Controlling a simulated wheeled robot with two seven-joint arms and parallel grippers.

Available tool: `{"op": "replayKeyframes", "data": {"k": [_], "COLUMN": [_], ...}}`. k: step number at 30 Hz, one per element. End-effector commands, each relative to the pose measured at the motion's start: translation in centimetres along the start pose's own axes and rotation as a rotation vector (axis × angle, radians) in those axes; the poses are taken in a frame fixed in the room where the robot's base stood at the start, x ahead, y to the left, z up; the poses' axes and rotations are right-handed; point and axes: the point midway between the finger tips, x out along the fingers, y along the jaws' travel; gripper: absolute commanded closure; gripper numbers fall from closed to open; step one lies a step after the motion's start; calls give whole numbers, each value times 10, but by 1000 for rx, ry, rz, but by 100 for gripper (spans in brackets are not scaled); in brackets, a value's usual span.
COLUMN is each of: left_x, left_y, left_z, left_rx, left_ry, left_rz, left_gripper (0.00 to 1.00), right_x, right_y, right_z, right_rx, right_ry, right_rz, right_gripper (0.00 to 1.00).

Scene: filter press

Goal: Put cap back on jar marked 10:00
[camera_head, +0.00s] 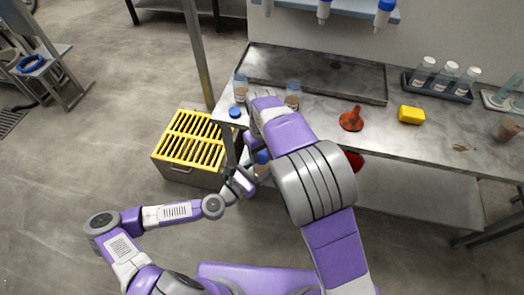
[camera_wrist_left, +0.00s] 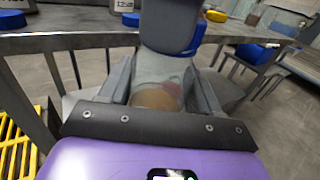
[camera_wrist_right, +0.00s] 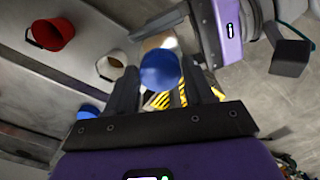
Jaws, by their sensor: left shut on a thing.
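My left gripper (camera_head: 256,177) is shut on a clear jar (camera_wrist_left: 158,96) with tan contents, held in the air off the table's front left corner. The jar's label cannot be read. My right gripper (camera_wrist_right: 160,75) has a blue cap (camera_wrist_right: 160,70) between its fingers, apparently gripped. In the left wrist view a grey finger and the blue cap (camera_wrist_left: 193,46) show at the jar's top. The cap is beside or over the jar mouth; I cannot tell whether they touch. The right arm hides much of this in the head view.
A loose blue cap (camera_head: 235,112) lies at the table's left end, near a jar (camera_head: 241,90) and another jar (camera_head: 292,90). An orange funnel (camera_head: 351,120), yellow sponge (camera_head: 411,115) and vial rack (camera_head: 437,88) stand rightward. A yellow-topped crate (camera_head: 190,140) is on the floor.

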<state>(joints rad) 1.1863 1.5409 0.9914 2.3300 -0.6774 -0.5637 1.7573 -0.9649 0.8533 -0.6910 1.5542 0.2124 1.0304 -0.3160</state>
Motion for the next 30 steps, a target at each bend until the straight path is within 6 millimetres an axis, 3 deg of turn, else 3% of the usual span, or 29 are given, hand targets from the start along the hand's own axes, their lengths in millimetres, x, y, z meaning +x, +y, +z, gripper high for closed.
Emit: {"op": "replayKeyframes", "data": {"k": [1, 7, 13, 14, 19, 30], "left_x": [0, 0, 0, 0, 0, 0], "left_y": [0, 0, 0, 0, 0, 0], "left_z": [0, 0, 0, 0, 0, 0], "left_rx": [0, 0, 0, 0, 0, 0], "left_ry": [-1, -1, -1, -1, -1, -1], "left_rz": [0, 0, 0, 0, 0, 0], "left_gripper": [100, 100, 100, 100, 100, 100], "right_x": [0, 0, 0, 0, 0, -5], "right_y": [0, 0, 0, 0, 0, 0], "right_z": [0, 0, 0, 0, 0, 0], "right_rx": [0, 0, 6, 6, 5, 5], "right_ry": [0, 0, 1, 0, 0, 2], "right_rz": [0, 0, 0, 0, 0, -1], "right_gripper": [55, 86, 87, 49, 23, 21]}}
